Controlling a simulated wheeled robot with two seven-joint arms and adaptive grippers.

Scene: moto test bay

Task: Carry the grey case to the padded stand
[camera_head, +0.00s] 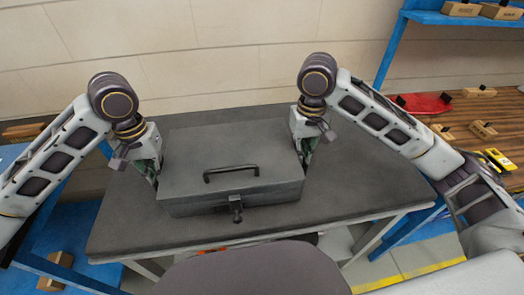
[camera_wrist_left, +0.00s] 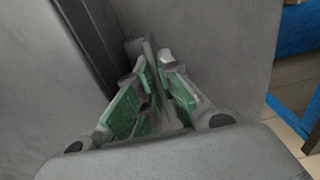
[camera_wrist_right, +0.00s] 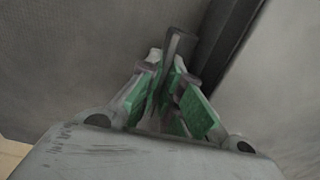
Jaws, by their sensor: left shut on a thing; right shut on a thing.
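The grey case (camera_head: 225,160) is closed, with a dark handle (camera_head: 231,172) on its lid and a latch (camera_head: 236,205) at its front. It sits level on or just above a dark grey table top (camera_head: 130,225); I cannot tell if they touch. My left gripper (camera_head: 154,178) is at the case's left end and my right gripper (camera_head: 304,160) at its right end. Both are shut on the case's ends, each around a thin upright part that shows between the green pads in the left wrist view (camera_wrist_left: 152,70) and right wrist view (camera_wrist_right: 172,70). I cannot identify the padded stand for certain.
A blue shelf unit with small boxes (camera_head: 482,130), a red item (camera_head: 422,103) and a yellow device (camera_head: 497,160) stands at the right. Blue shelving with a box (camera_head: 56,270) is at the left. A light wall (camera_head: 230,50) is behind. Bare table top lies around the case.

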